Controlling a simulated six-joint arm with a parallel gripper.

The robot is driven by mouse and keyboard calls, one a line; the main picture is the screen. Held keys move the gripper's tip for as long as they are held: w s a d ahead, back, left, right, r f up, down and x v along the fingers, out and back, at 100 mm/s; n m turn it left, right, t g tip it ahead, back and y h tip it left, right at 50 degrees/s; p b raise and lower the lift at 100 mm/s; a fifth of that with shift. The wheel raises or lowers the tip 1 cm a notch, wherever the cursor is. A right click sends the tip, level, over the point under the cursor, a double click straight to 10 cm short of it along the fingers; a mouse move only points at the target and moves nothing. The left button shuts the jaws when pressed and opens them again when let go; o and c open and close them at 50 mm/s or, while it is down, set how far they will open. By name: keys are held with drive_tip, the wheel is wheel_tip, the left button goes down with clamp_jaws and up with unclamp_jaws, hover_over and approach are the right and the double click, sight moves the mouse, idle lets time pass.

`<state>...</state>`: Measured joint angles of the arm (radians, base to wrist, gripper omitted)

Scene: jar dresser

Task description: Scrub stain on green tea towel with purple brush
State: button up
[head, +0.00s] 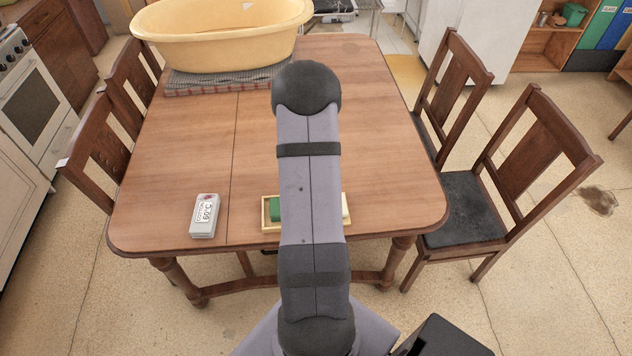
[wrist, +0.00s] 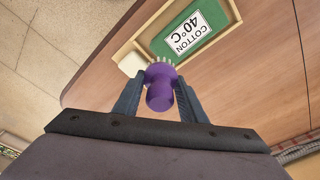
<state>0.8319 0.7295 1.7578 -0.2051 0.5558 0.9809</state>
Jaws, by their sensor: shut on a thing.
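The purple brush (wrist: 160,92) is between the two fingers of my gripper (wrist: 159,86) in the wrist view. My gripper is shut on it, and its pale bristles point away from me toward a shallow tray. I cannot tell whether the bristles touch anything. In the head view my arm hides the gripper and the brush.
The wooden tray (head: 271,228) sits at the table's front edge, with a cream item (head: 345,206) at its right. A yellow basin (head: 215,35) rests on folded cloth (head: 215,84) at the back. The table's middle is clear.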

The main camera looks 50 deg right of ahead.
drive_tip(key=shift+r+p, duration=0.45)
drive_tip(key=shift+r, duration=0.55)
drive_tip(key=w+a+r+n, duration=0.3)
drive_tip(key=w+a, duration=0.5)
drive_tip(key=a, duration=0.1)
drive_tip(key=w+a+r+n, duration=0.3)
drive_tip(key=w+a, duration=0.4)
drive_tip(key=a, duration=0.2)
drive_tip(key=s+a+r+n+t, duration=0.1)
drive_tip(key=s+a+n, duration=0.1)
drive_tip(key=a, duration=0.7)
drive_tip(key=s+a+r+n, duration=0.1)
drive_tip(key=a+n, duration=0.2)
drive_tip(key=a, duration=0.5)
drive_tip(key=s+n, duration=0.1)
drive_tip(key=n, duration=0.1)
drive_tip(key=s+f+n+y, duration=0.1)
drive_tip(key=s+n, duration=0.1)
drive_tip(key=n, duration=0.1)
drive_tip(key=s+a+f+n, duration=0.1)
drive_tip(key=n, duration=0.1)
drive_tip(key=shift+s+f+n+t+y, duration=0.2)
drive_tip(key=shift+s+n+t+y, duration=0.1)
drive_tip(key=shift+t+y, duration=0.1)
